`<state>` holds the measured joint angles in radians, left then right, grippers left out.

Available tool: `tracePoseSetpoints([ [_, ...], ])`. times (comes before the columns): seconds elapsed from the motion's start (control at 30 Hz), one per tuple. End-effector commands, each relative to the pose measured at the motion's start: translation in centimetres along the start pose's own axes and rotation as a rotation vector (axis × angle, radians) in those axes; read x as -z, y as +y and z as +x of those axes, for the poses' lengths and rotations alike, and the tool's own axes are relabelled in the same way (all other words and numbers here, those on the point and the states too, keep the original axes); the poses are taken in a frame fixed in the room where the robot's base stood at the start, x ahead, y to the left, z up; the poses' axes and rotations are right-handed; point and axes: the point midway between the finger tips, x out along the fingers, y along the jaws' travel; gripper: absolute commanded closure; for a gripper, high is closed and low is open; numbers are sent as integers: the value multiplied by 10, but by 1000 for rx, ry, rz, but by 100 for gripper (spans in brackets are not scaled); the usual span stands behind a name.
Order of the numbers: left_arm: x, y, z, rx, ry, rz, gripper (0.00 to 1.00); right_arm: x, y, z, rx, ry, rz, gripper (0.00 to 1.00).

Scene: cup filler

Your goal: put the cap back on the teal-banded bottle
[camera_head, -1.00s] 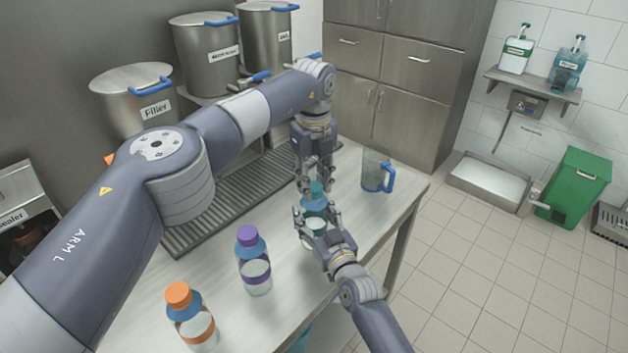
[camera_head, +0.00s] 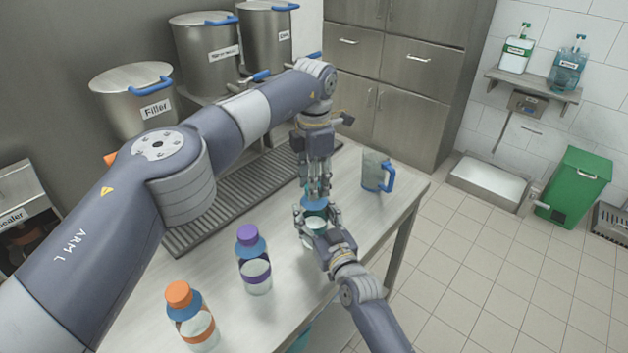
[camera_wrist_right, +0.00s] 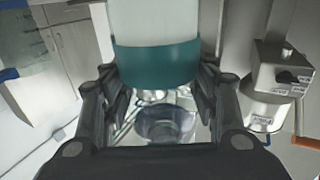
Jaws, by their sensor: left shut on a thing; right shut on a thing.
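The teal-banded bottle (camera_head: 314,204) stands upright near the table's right edge in the head view, its blue shoulder showing between the grippers. My right gripper (camera_head: 317,217) is shut around its body. In the right wrist view the teal band (camera_wrist_right: 158,65) sits between the fingers of my right gripper (camera_wrist_right: 160,90). My left gripper (camera_head: 317,188) points straight down over the bottle's neck, its fingers closed on the teal cap (camera_head: 308,190). The fingers hide most of the cap, so I cannot tell whether it is seated on the neck.
A purple-capped bottle (camera_head: 254,262) and an orange-capped bottle (camera_head: 191,318) stand on the table (camera_head: 222,250) to the left and nearer. A clear jug (camera_head: 373,171) with a blue handle stands behind right. A drain grate (camera_head: 232,196) and steel pots, one labelled Filler (camera_head: 135,95), lie behind left.

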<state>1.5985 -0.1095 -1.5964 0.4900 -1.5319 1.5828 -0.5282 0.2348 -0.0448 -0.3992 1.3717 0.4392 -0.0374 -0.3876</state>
Motion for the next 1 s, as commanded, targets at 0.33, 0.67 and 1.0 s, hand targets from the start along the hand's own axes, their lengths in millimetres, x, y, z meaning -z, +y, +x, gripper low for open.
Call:
tracePoseSetpoints([
  [0.33, 0, 1, 0, -4, 0, 586, 77, -1, 0, 0, 0, -1, 0, 100],
  [0.67, 0, 2, 0, -5, 1, 1102, 77, -1, 0, 0, 0, -2, -1, 100],
  [1.0, 0, 1, 0, -4, 1, 1098, 44, -1, 0, 0, 0, -2, -1, 100],
])
